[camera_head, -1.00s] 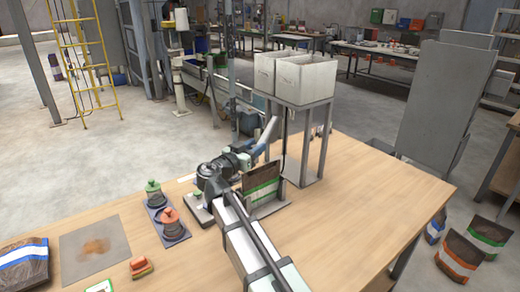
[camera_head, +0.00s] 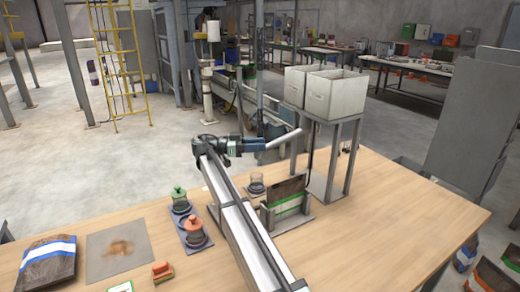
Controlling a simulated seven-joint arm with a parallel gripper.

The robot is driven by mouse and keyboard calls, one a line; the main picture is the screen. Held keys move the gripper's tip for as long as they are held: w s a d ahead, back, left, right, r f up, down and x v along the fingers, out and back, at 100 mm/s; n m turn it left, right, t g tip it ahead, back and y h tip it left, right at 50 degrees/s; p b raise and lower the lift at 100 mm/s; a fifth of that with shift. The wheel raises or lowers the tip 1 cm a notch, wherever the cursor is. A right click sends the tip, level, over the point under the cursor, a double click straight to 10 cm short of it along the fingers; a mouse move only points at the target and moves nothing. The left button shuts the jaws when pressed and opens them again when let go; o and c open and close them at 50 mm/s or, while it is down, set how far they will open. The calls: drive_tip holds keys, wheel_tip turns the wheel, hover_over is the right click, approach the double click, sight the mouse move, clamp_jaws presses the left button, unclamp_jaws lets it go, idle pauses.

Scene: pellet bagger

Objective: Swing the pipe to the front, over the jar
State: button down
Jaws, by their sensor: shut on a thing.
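The pipe (camera_head: 283,139) is a pale grey tube. It slopes from near the top of the metal stand down to the left. My gripper (camera_head: 256,147) is shut on its lower left end, and the jaws are small and partly hidden in this view. The clear jar (camera_head: 256,182) stands on the table, left of an upright brown bag. In the picture, the pipe's lower end and my gripper are above the jar, apparently behind it. The pipe's mouth is hidden at my gripper.
The metal stand (camera_head: 350,160) carries white bins (camera_head: 335,92). The brown bag (camera_head: 287,194) with a green stripe stands in a holder. A green-topped pot (camera_head: 180,198) and an orange-topped pot (camera_head: 193,230) are left of my arm. The table's right side is clear.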

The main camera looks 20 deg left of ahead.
drive_tip(key=shift+w+a+m+g, duration=0.1)
drive_tip(key=shift+w+m+g, duration=0.25)
drive_tip(key=shift+g, duration=0.25)
drive_tip(key=c, duration=0.9)
unclamp_jaws()
drive_tip(key=shift+c, duration=0.2)
wheel_tip(320, 180, up, 10)
drive_tip(key=shift+c, duration=0.2)
